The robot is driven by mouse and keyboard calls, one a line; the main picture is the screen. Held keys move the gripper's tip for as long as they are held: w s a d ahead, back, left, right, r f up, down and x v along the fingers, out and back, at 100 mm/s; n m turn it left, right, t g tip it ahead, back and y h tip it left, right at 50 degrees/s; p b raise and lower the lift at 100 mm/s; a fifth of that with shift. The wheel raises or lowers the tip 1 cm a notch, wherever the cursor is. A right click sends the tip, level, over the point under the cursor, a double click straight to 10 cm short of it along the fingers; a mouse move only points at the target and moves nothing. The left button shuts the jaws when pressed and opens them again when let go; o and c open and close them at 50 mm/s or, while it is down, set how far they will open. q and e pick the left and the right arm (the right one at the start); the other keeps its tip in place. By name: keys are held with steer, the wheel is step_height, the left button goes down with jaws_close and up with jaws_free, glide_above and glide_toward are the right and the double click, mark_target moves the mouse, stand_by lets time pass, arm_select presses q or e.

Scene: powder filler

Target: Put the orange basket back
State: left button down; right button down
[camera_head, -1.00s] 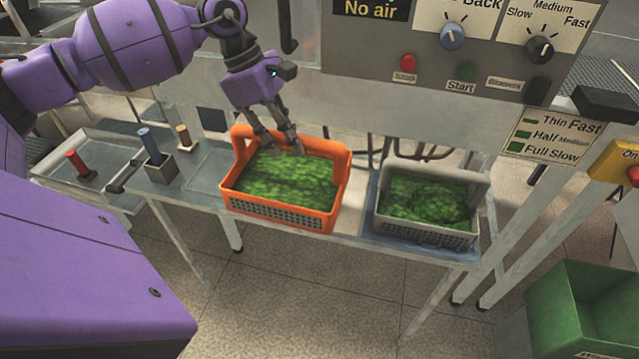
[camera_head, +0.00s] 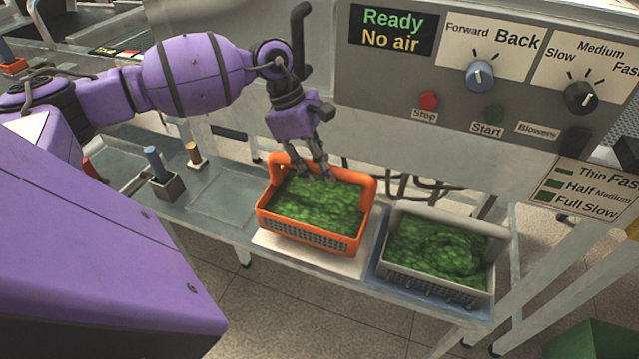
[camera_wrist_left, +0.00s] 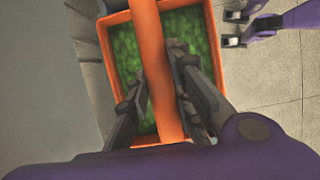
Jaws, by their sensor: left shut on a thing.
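The orange basket (camera_head: 312,237), full of green leafy bits, is over a pale plate (camera_head: 290,253) on the metal shelf. I cannot tell whether it rests on the plate or hangs just above it. My left gripper (camera_head: 318,174) is shut on its handle. In the left wrist view, the fingers of my left gripper (camera_wrist_left: 162,82) lie on both sides of the orange handle (camera_wrist_left: 146,25), with the green contents below. My right gripper (camera_wrist_left: 233,29) shows at the top right of that view, fingers apart and empty, away from the basket.
A grey basket (camera_head: 440,277) with similar green contents stands close on the right. Small holders with a blue-handled (camera_head: 155,162) and a tan-handled piece (camera_head: 193,153) stand on the left. The control panel (camera_head: 450,105) rises behind. Bare shelf (camera_head: 225,205) lies left of the basket.

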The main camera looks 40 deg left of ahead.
arm_select(q)
steer(key=shift+w+f, duration=0.1)
steer(key=shift+f, duration=0.15)
step_height(320, 180, down, 4)
steer(key=shift+r, duration=0.1)
steer(key=c, duration=1.6)
jaws_free()
arm_select(e)
steer(key=shift+w+r, duration=0.2)
steer(key=shift+w, duration=0.1)
arm_select(q)
steer(key=shift+o, duration=0.2)
arm_select(e)
steer(key=shift+w, duration=0.1)
arm_select(q)
steer(key=v, duration=1)
steer(key=shift+a+r, duration=0.15)
steer(key=shift+r, duration=0.15)
steer(key=shift+a+r, duration=0.2)
steer(key=shift+r, duration=0.45)
arm_select(e)
steer(key=shift+f, duration=0.25)
